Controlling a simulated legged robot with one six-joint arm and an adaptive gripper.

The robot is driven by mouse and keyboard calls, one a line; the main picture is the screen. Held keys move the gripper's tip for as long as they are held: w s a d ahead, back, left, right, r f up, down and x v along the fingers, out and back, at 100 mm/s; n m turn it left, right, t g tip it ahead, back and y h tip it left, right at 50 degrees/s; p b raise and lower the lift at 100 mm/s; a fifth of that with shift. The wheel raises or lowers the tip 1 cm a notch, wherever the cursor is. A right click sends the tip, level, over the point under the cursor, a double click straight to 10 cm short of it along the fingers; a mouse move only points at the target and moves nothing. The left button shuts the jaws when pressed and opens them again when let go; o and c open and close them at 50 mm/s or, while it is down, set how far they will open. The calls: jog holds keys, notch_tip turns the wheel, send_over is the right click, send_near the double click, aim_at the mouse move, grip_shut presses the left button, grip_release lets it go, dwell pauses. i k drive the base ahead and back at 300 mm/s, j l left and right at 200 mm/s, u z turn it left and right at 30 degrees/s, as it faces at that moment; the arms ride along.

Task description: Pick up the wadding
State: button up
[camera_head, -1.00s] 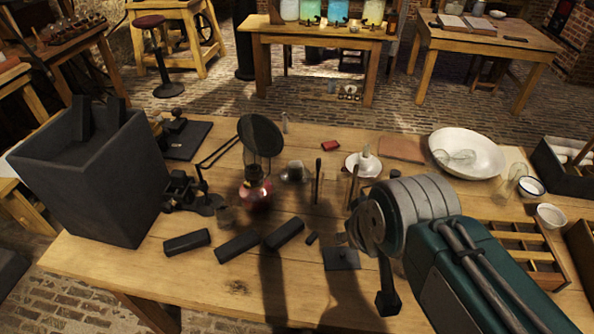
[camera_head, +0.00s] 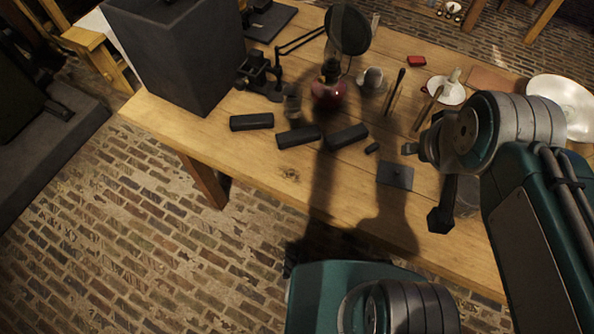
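I cannot make out the wadding for sure in this view. On the wooden table (camera_head: 262,196) lie several dark blocks, among them a left one (camera_head: 251,122), a middle one (camera_head: 298,136) and a right one (camera_head: 346,137). A small dark stub (camera_head: 372,148) and a flat dark plate (camera_head: 395,175) lie to their right. My arm comes in from the right. Dark parts at its end (camera_head: 441,212) show over the table near the plate, apart from the blocks. Its fingers are not clear, and my wrist hides part of the table.
A tall dark box (camera_head: 180,60) stands at the left table end. A red-based glass lamp (camera_head: 328,92) and a round dark disc on a stand (camera_head: 347,30) are behind the blocks. A white dish (camera_head: 447,90) and a large white bowl (camera_head: 565,100) stand right. The front table strip is clear.

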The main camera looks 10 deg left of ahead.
aim_at(373, 76)
jog(key=i+j+z, duration=0.1)
jog(key=j+z, duration=0.45)
jog(key=z, duration=0.15)
jog(key=i+j, duration=0.05)
